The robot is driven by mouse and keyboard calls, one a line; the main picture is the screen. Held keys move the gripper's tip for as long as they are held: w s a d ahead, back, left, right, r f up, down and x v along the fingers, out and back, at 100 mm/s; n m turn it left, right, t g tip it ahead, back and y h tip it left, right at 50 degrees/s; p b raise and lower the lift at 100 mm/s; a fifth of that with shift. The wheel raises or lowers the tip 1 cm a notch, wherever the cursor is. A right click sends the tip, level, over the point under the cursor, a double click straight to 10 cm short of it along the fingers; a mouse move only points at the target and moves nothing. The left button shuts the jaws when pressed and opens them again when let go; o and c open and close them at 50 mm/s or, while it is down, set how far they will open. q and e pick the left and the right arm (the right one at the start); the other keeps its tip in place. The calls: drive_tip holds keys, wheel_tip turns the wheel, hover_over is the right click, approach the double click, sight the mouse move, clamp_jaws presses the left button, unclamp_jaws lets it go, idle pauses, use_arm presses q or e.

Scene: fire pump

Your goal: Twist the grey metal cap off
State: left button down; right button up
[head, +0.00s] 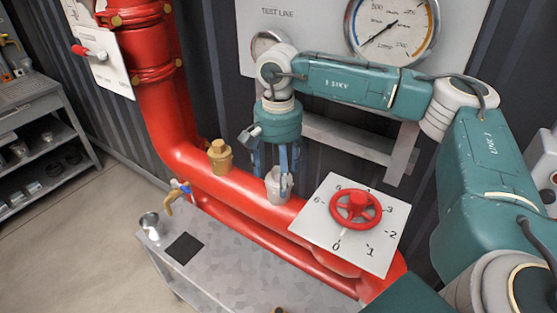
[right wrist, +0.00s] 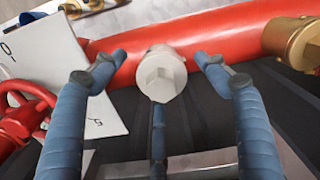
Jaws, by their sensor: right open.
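The grey metal cap (head: 275,191) sits on top of the red pipe (head: 235,178), right of a brass cap (head: 219,156). In the right wrist view the grey cap (right wrist: 161,75) shows its faceted end close ahead, centred between my fingers. My right gripper (head: 279,168) points down over the cap with its blue fingers open. In the right wrist view the gripper (right wrist: 163,60) has one finger on each side of the cap and a third below it in the picture. I cannot tell whether any finger touches the cap. My left gripper is out of view.
A red handwheel (head: 356,209) on a white numbered plate (head: 321,224) stands close to the right. A pressure gauge (head: 392,28) is on the panel behind. A grey bench (head: 222,268) below carries a metal cup (head: 150,225) and a black pad (head: 184,248).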

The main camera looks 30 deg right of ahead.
drive_tip(key=shift+f, duration=0.15)
drive_tip(key=c, duration=1.1)
drive_tip(key=o, duration=0.5)
drive_tip(key=c, duration=0.7)
drive_tip(key=n, duration=0.4)
drive_tip(key=shift+f, duration=0.15)
drive_tip(key=shift+c, duration=0.2)
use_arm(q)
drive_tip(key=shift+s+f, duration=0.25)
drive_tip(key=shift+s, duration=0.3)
use_arm(e)
drive_tip(key=shift+n, duration=1.2)
use_arm(q)
drive_tip(key=shift+b, duration=0.3)
use_arm(e)
drive_tip(key=shift+s, duration=0.1)
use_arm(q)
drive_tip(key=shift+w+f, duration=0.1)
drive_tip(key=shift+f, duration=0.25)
use_arm(e)
drive_tip(key=n, duration=0.6)
